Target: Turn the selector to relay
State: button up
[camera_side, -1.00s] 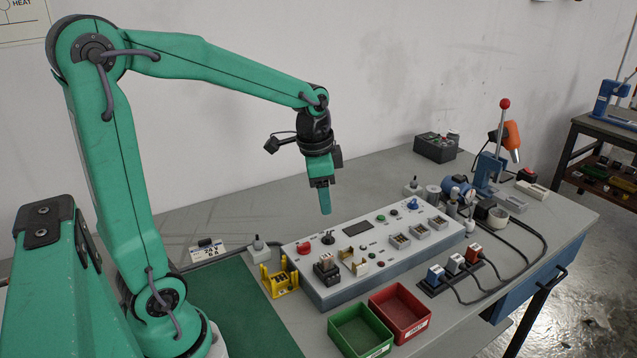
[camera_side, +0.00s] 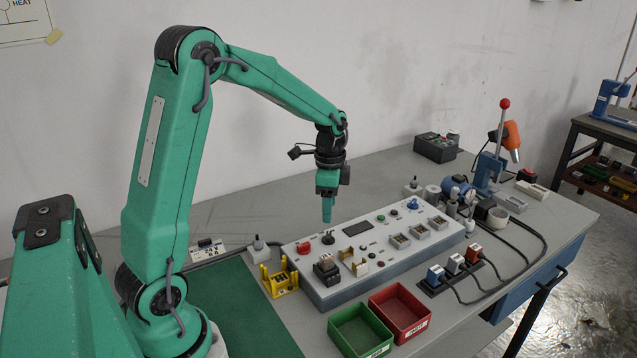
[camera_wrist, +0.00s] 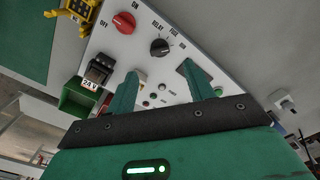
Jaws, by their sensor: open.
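The selector is a black round knob (camera_wrist: 159,47) on the white panel in the wrist view, with RELAY and FUSE lettered beside it and a third label too small to read surely. I cannot tell which label its pointer faces. In the side view the black knob (camera_side: 328,238) stands on the panel's left part. My gripper (camera_side: 327,221) hangs pointing down just above that knob, apart from it. In the wrist view my gripper (camera_wrist: 160,74) has its two green fingers spread wide, with nothing between them; the knob lies beyond the fingertips.
A red ON/OFF knob (camera_wrist: 124,23) sits close beside the selector. A black relay block (camera_side: 327,270) and a yellow holder (camera_side: 279,281) are near. Green (camera_side: 361,331) and red (camera_side: 400,312) bins stand in front of the panel (camera_side: 340,293). Space above the panel is clear.

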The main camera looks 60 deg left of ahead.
aim_at(328, 235)
jog(key=shift+f, duration=3.7)
jog(key=shift+c, duration=0.2)
jog(key=c, duration=0.9)
